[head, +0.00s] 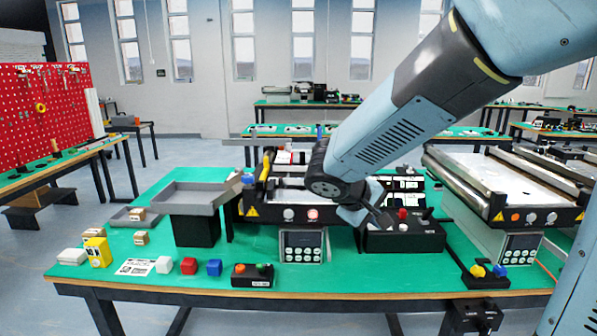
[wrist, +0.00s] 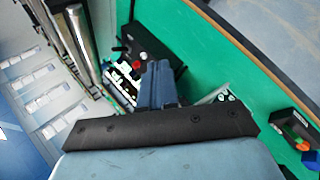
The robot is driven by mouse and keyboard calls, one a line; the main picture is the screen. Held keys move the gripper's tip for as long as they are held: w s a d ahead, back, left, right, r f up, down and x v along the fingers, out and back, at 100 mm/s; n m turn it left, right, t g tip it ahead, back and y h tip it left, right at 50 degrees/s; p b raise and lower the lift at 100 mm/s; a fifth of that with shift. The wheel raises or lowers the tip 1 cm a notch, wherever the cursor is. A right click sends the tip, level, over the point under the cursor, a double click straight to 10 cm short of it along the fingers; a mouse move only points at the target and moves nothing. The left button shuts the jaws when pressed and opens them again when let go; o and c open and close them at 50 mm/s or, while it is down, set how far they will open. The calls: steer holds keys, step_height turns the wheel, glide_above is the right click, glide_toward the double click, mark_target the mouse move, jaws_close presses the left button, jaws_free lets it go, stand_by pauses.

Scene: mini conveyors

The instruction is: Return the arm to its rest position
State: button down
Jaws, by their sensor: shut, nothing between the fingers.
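The black box (wrist: 155,48) lies beyond the fingertips there. Whether the fingers touch the box I cannot tell. My forearm hides part of the left mini conveyor (head: 290,214) in the head view.
The green table (head: 330,277) carries a grey tray (head: 195,199) on a black stand, small coloured cubes (head: 189,265), a black button box (head: 252,275) and another black box (head: 486,280). The right conveyor (head: 500,180) stands beside my arm. The table's front strip is partly clear.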

steer(key=s+d+r+m+y, duration=0.3)
steer(key=s+r, duration=0.1)
steer(key=s, duration=0.4)
steer(key=s+d+r+m+y, duration=0.3)
steer(key=s+y, duration=0.1)
steer(key=s, duration=0.4)
steer(key=shift+r+m+t, duration=0.3)
steer(key=shift+r+t, duration=0.1)
